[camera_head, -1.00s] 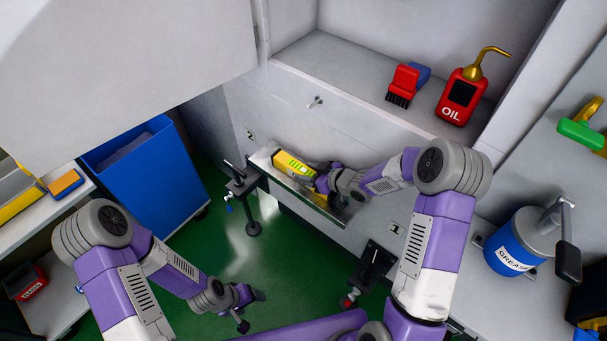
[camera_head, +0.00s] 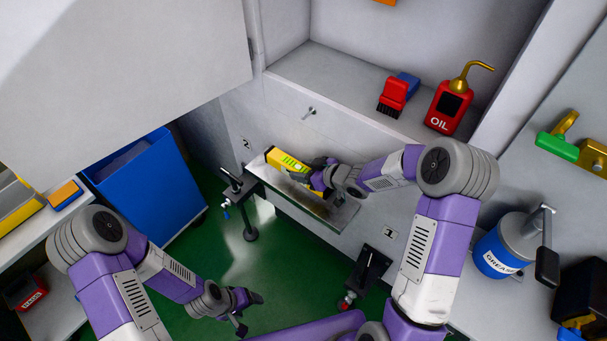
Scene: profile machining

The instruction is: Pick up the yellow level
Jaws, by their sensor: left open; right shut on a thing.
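The yellow level (camera_head: 284,160) is at the metal ledge (camera_head: 265,173) on the front of the grey machine, in the middle of the head view. My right gripper (camera_head: 315,176) is shut on the level near its right end, and the fingers hide that part. I cannot tell whether the level touches the ledge or is just above it. My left gripper (camera_head: 246,309) is open and empty, low over the green floor at the lower middle.
A blue bin (camera_head: 147,187) stands at the left. A red oil can (camera_head: 447,108) and a red brush (camera_head: 393,95) sit on the upper shelf. A blue grease pot (camera_head: 502,248) stands at the right. Black clamps (camera_head: 369,268) project near the ledge.

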